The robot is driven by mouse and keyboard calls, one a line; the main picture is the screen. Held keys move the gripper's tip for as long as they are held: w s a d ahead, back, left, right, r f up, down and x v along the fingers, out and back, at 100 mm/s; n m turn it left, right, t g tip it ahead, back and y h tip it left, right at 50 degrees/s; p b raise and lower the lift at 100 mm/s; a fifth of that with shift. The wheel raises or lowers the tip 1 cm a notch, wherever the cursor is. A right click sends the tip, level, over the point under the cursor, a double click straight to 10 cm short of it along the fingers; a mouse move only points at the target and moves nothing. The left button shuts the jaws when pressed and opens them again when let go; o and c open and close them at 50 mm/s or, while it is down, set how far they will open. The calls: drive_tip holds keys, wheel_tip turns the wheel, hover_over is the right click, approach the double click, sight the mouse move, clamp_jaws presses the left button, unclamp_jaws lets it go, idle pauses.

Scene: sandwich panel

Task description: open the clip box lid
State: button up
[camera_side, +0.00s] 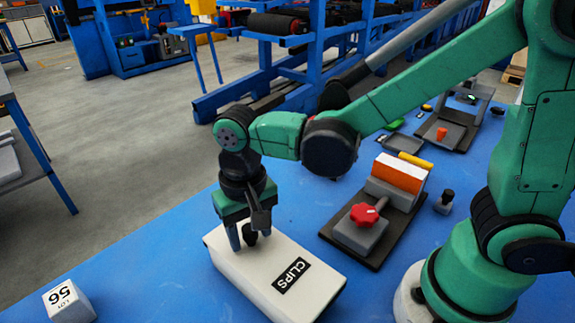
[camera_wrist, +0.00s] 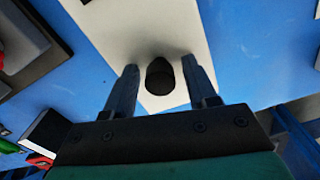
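The clip box (camera_side: 272,275) is a long white box with a black "CLIPS" label on its top, lying on the blue table. Its lid looks shut. A dark rounded knob (camera_wrist: 160,76) stands on the lid near the far left end; it also shows in the side view (camera_side: 249,234). My gripper (camera_side: 242,240) points down over that end of the box. In the wrist view its two fingers (camera_wrist: 160,78) are spread, one on each side of the knob, with gaps between them and the knob.
A white "LOT 56" block (camera_side: 69,302) stands at the lower left. Right of the box, a dark base (camera_side: 375,248) carries a fixture with a red knob (camera_side: 364,214) and an orange-and-white block (camera_side: 402,173). A small dark peg (camera_side: 445,200) stands beside it.

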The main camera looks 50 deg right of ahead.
clamp_jaws()
idle(1.2)
